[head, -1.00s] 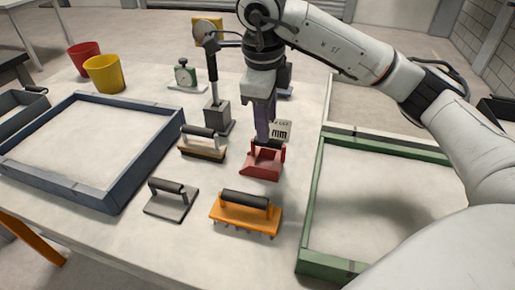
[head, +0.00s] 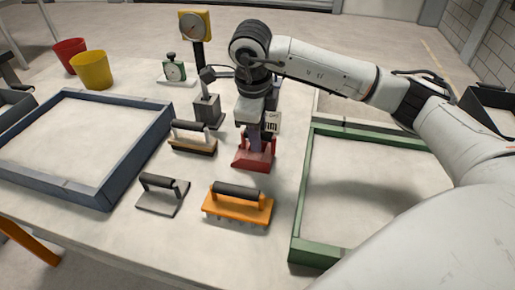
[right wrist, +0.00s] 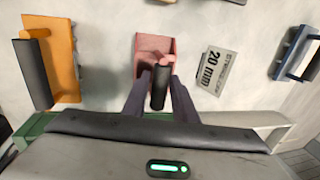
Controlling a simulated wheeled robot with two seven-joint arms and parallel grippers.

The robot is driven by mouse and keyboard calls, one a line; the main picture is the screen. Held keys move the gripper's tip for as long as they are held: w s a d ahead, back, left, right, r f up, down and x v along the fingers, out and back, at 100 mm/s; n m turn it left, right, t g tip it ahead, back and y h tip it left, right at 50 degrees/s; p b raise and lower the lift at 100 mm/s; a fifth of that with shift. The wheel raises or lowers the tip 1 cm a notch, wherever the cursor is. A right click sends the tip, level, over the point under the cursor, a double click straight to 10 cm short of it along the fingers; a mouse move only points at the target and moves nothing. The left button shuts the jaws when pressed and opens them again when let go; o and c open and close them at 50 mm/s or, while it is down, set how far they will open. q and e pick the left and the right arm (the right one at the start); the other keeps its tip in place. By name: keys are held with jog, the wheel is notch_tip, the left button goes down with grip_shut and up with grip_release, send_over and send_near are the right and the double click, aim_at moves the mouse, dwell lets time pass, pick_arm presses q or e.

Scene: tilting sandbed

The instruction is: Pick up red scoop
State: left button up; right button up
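My left gripper is not in view.
The orange spiked tool (head: 237,206), grey float (head: 162,196) and brush (head: 193,139) lie to the left. A label card (right wrist: 215,70) lies close beside the scoop. The green frame (head: 303,205) is to the right, the blue frame (head: 118,180) to the left.

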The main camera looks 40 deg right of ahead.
grip_shut()
jog(key=shift+r, duration=0.15)
notch_tip(320, 180, up, 10)
jog(key=shift+f, duration=0.1)
